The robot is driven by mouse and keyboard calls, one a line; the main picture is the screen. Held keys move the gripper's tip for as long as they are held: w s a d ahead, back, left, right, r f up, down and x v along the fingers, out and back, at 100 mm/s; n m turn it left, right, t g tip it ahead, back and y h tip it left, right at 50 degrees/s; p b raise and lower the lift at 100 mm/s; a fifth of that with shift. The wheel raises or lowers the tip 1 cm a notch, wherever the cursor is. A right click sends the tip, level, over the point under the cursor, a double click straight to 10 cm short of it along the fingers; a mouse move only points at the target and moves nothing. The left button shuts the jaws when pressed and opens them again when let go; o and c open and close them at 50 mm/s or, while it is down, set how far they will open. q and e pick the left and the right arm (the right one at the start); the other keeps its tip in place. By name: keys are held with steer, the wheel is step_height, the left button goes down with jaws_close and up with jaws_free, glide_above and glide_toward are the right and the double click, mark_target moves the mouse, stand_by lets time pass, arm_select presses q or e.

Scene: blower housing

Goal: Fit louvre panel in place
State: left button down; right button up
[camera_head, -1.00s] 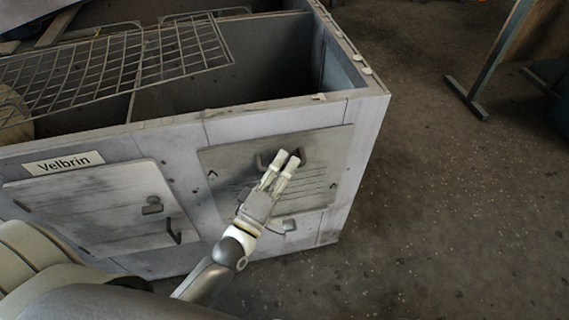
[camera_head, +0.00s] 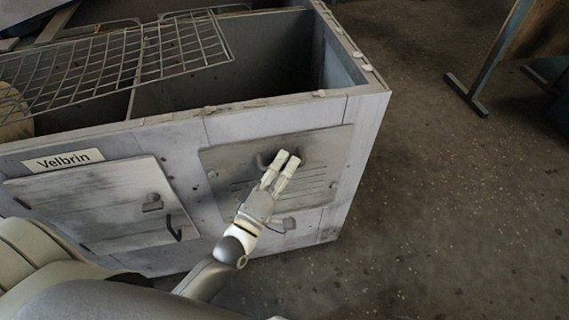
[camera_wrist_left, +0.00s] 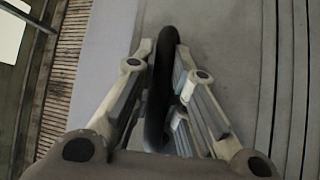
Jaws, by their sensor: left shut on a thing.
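The louvre panel (camera_head: 325,152) is a dark grey plate with slots, at the right of the housing's front face in the head view. It lies against or very close to that face; I cannot tell whether it is fully seated. My left gripper (camera_head: 287,160) is shut on the panel's dark handle (camera_head: 262,160), hiding its middle. In the left wrist view the handle (camera_wrist_left: 160,85) stands between the fingers (camera_wrist_left: 160,60), with the panel's slots (camera_wrist_left: 281,90) to the right. My right gripper is not in view.
The grey blower housing (camera_head: 180,128) is open on top, with a wire grille (camera_head: 150,58) over its left part. A hatch with a hook handle (camera_head: 105,208) is on the left of the front, below a "Velbrin" label (camera_head: 63,160). Floor at right is clear up to a stand (camera_head: 468,95).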

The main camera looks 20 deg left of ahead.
arm_select(q)
steer(key=shift+a, duration=0.1)
steer(key=c, duration=1.4)
jaws_free()
steer(key=shift+w, duration=0.1)
steer(key=shift+f, duration=0.1)
steer(key=shift+o, duration=0.7)
steer(key=shift+f, duration=0.1)
steer(key=o, duration=0.4)
